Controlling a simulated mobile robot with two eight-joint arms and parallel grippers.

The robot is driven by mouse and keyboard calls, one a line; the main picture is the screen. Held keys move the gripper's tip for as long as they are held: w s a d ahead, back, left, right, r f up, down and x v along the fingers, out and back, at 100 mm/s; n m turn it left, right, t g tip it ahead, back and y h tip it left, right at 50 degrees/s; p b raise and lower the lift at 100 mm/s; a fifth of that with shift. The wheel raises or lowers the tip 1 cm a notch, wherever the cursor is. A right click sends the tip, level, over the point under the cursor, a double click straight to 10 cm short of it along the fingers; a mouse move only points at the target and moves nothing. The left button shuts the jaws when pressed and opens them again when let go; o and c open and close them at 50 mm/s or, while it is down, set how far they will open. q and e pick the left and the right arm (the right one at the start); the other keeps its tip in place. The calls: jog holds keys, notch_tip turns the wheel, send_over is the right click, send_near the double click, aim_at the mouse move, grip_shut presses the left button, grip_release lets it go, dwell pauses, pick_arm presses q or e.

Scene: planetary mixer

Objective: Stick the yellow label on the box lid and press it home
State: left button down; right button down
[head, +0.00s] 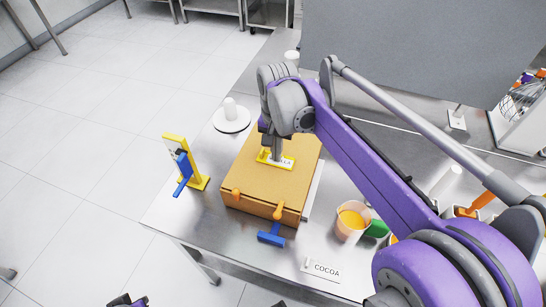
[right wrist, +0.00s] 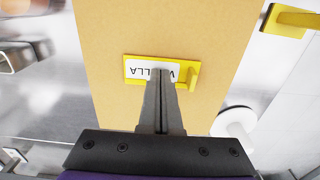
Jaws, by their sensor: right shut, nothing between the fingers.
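The yellow label (head: 263,157) lies flat on the lid of the cardboard box (head: 248,180). It has a white face with black lettering ending in "LLA" and a small raised yellow tab at one end. My right gripper (head: 277,158) points down with its fingers together and empty, their tips over the label's white face. The right wrist view shows the label (right wrist: 133,70) on the brown lid (right wrist: 200,30), with the shut fingers (right wrist: 161,76) covering its middle letters. I cannot tell how firmly they touch. A dark piece at the head view's bottom edge may be my left gripper (head: 128,301).
A yellow stand (head: 198,180) with a blue part is left of the box; a white plate (head: 231,121) is behind. Orange latches (head: 278,211) and a blue handle (head: 271,236) are in front. A cup of orange contents (head: 351,220) and a COCOA card (head: 326,270) are right.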

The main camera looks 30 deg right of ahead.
aim_at(292, 164)
dwell(0.3)
jog(key=shift+s+d+f, duration=0.15)
jog(key=shift+s+d, duration=0.6)
jog(key=shift+s, duration=0.1)
jog(key=shift+s, duration=0.1)
jog(key=shift+s+d, duration=0.75)
jog(key=shift+w+a+f, duration=0.1)
jog(key=shift+w+a, duration=0.7)
